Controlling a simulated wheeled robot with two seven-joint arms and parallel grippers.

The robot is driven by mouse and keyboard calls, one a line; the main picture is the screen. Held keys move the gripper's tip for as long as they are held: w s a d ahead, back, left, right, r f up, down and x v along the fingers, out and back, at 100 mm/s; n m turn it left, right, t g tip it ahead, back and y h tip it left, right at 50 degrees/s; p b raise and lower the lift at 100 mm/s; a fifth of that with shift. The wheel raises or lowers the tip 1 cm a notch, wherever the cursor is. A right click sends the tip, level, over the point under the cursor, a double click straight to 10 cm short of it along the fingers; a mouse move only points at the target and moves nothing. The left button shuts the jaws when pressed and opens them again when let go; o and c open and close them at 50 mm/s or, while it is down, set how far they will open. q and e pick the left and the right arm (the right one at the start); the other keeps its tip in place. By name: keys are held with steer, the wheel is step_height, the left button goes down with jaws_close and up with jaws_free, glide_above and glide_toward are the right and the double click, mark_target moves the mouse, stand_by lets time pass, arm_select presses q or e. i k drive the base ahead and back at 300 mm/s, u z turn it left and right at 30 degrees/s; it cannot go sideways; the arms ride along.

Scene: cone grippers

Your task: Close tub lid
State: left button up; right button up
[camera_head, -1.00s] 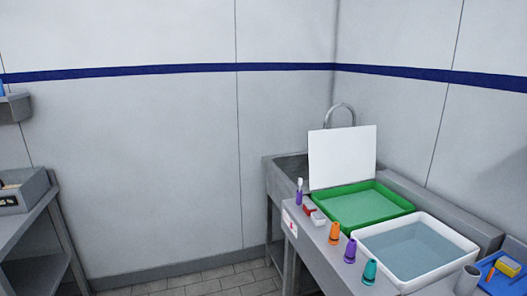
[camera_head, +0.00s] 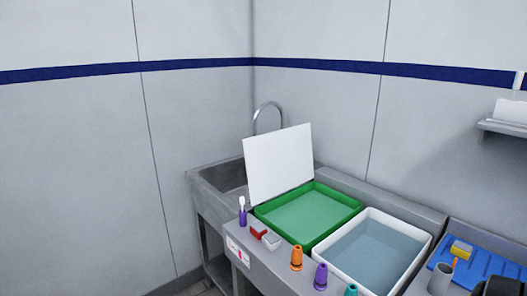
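The green tub (camera_head: 339,219) stands on the counter just right of the sink. A flat white panel, which looks like its lid (camera_head: 279,165), stands raised and tilted back at the tub's left edge, so the tub is open. The tub holds a pale green, liquid-like fill. A white tub (camera_head: 417,258) with bluish liquid stands beside it on the right, with no lid on it. Neither of my grippers shows in the head view.
A steel sink (camera_head: 208,191) with a curved tap (camera_head: 268,106) lies left of the tubs. Along the counter's front edge stand a purple bottle (camera_head: 243,217), a small red-and-white box (camera_head: 265,236), an orange cone (camera_head: 296,258) and a purple cone (camera_head: 320,276). A blue tray (camera_head: 490,266) is at right.

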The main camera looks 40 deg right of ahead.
mark_target(278, 163)
steer(key=i, duration=3.3)
steer(key=z, duration=3.55)
